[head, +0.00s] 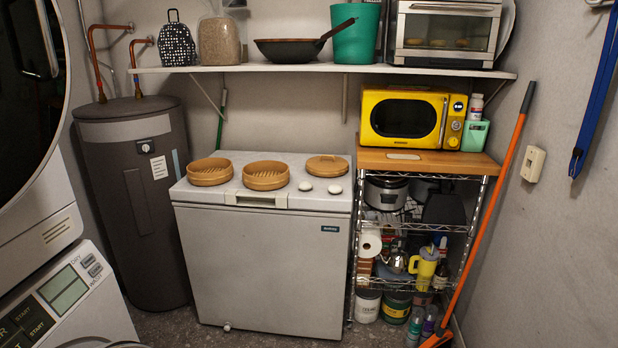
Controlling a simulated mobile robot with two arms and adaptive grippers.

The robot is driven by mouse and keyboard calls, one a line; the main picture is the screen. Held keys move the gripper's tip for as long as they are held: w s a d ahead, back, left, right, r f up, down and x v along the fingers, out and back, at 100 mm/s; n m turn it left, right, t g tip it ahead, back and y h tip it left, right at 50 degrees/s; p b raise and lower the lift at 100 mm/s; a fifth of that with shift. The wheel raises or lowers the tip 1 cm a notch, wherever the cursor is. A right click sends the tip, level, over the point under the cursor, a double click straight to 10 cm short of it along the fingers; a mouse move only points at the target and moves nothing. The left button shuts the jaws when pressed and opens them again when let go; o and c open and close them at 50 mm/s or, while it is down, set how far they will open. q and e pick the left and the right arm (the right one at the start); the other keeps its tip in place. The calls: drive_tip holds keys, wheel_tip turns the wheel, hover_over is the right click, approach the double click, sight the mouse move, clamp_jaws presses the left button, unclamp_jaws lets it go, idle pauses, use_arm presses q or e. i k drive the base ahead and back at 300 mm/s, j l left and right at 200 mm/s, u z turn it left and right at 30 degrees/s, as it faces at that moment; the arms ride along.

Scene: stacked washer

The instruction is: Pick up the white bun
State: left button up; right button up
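Two small white buns lie on the top of a white chest freezer (262,275), near its front right edge. The left bun (305,186) and the right bun (335,189) are a little apart from each other. Two round bamboo steamers stand to their left: one at the far left (210,172) and one in the middle (265,175). A bamboo lid (327,166) lies just behind the buns. Neither of my grippers shows in the head view.
A wooden-topped wire rack (430,163) with a yellow microwave (411,119) stands right of the freezer. A loaded shelf (300,68) hangs above. An orange-handled broom (490,220) leans at the right. A dark tank (140,200) and stacked washer (65,300) stand left.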

sight(304, 185)
drive_tip(key=i+u, duration=0.2)
drive_tip(key=i, duration=1)
